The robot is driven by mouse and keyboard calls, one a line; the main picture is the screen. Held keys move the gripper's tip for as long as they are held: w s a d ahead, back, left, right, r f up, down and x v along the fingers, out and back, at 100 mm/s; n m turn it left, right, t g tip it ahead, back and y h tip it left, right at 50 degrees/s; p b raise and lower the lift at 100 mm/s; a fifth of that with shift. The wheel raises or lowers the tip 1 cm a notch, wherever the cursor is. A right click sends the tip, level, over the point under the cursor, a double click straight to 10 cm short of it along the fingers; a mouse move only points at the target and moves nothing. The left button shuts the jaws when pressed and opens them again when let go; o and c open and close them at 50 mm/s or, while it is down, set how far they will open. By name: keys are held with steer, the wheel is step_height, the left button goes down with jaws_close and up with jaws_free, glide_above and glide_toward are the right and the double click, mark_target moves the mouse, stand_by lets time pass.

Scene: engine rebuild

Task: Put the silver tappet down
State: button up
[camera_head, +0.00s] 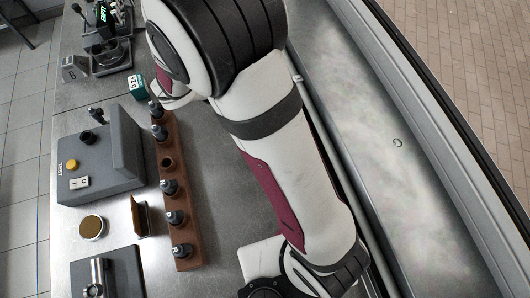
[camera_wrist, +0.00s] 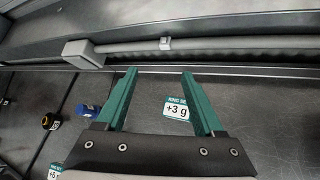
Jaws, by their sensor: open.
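My gripper (camera_wrist: 159,74) shows in the wrist view with two green fingers spread apart and nothing between them. In the head view my own arm hides it. I cannot clearly make out a silver tappet. A silver cylindrical part (camera_head: 96,272) is on a dark grey plate (camera_head: 122,272) at the lower left of the head view; I cannot tell whether it is the tappet. In the wrist view a "+3 g" label (camera_wrist: 177,108) lies on the metal surface beside the right finger.
A brown rack (camera_head: 185,217) holds several dark parts and has one empty hole. A grey TEST box (camera_head: 100,160), a round cup (camera_head: 92,227) and a small brown stand (camera_head: 139,216) are left of it. A blue cylinder (camera_wrist: 87,110) and grey rail (camera_wrist: 220,44) show in the wrist view.

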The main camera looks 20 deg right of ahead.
steer(key=s+d+r+m+g+y, duration=0.2)
steer(key=s+m+g, duration=0.1)
steer(key=s+m, duration=0.45)
steer(key=s+d+r+m+g+y, duration=0.1)
steer(key=s+r+m+g+y, duration=0.15)
steer(key=s+m, duration=0.5)
steer(key=s+a+r+m+y, duration=0.2)
steer(key=s+a+m+y, duration=0.5)
steer(key=s+a, duration=0.2)
steer(key=shift+s+m+t, duration=0.4)
steer(key=shift+s+t, duration=0.05)
steer(key=shift+s, duration=0.35)
